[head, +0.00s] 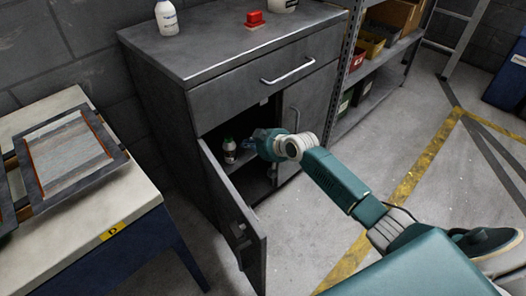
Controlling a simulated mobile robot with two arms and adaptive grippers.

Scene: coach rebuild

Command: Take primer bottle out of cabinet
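The grey cabinet (180,62) has its left door (232,218) swung open toward me. Inside, a small dark bottle with a green cap and a pale label (229,151) stands upright on the shelf; its label is too small to read. My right gripper (254,142) reaches into the opening from the right, just right of the bottle. Something light blue shows at the gripper's tip, and I cannot tell what it is or whether the fingers are open. A white bottle with a label (167,18) stands on the cabinet top. My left gripper is out of view.
The right cabinet door (306,112) and the drawer above are shut. A red object (255,19) and a white tub lie on top. A workbench (118,206) with a framed panel stands at left. A shelf rack (376,68) stands at right. Floor at right is mostly clear.

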